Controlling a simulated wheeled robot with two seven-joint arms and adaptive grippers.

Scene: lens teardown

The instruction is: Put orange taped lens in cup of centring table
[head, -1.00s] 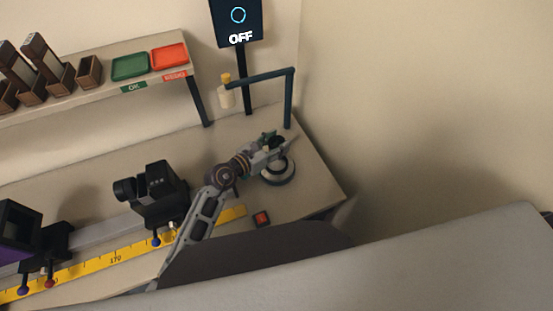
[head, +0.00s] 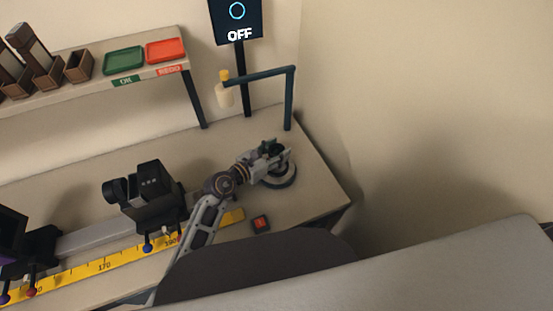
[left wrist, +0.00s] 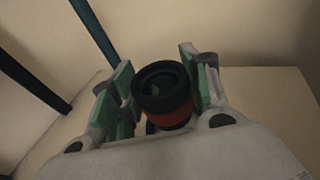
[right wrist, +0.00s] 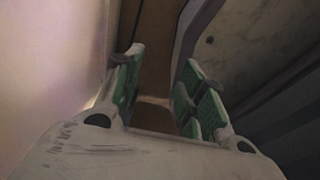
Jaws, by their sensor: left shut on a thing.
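My left gripper (head: 276,152) is over the round centring table (head: 286,182) at the right end of the bench. In the left wrist view the left gripper (left wrist: 156,62) is shut on a dark cylindrical lens with an orange band (left wrist: 172,118). The lens sits between the green finger pads with its open dark rim facing the camera. The cup is hidden under the gripper, so I cannot tell whether the lens touches it. My right gripper (right wrist: 163,65) is open and empty in the right wrist view, away from the bench top.
An OFF display (head: 237,20), red button (head: 261,223), black rail device (head: 150,195), green tray (head: 124,60) and red tray (head: 165,50) are nearby.

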